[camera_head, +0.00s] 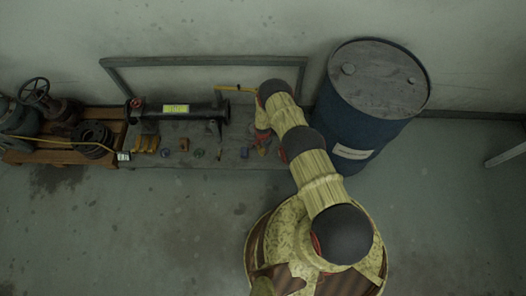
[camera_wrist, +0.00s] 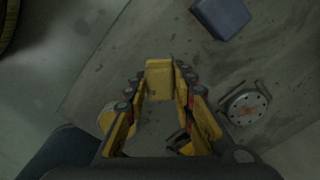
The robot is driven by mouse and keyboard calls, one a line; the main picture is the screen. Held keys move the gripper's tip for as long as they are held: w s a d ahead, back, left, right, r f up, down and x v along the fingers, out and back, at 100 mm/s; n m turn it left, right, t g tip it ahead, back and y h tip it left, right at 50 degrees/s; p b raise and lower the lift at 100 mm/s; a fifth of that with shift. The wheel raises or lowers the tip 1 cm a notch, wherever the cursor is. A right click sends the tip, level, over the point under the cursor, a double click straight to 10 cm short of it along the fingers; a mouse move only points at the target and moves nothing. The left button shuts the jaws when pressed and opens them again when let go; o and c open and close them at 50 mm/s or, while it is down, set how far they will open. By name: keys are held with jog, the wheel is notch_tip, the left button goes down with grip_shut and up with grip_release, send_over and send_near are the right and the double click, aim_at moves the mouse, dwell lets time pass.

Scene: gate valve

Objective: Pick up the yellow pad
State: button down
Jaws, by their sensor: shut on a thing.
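The yellow pad (camera_wrist: 159,78) is a small yellow block in the wrist view, between the tips of my gripper (camera_wrist: 158,88). The two yellow fingers with dark joints close on it from both sides. The floor or board surface shows around and below it, and I cannot tell whether the pad touches it. In the head view my gripper (camera_head: 263,143) is at the right part of the low grey platform, and the pad there is too small and hidden to make out.
A blue block (camera_wrist: 222,16) and a grey round flange (camera_wrist: 245,106) lie near the gripper. A black pipe (camera_head: 176,109) and several small parts are on the platform (camera_head: 215,135). A blue drum (camera_head: 345,112) stands close to the right of my arm. A metal rail (camera_head: 205,62) runs behind.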

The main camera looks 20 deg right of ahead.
jog(key=s+a+r+p, duration=0.4)
jog(key=s+r+p, duration=0.2)
jog(key=s+r, duration=0.4)
jog(key=s, duration=0.3)
jog(key=shift+s+a+p, duration=0.15)
jog(key=shift+a+p, duration=0.05)
jog(key=shift+p, duration=0.2)
jog(key=c, duration=2)
grip_release()
jog(key=c, duration=0.4)
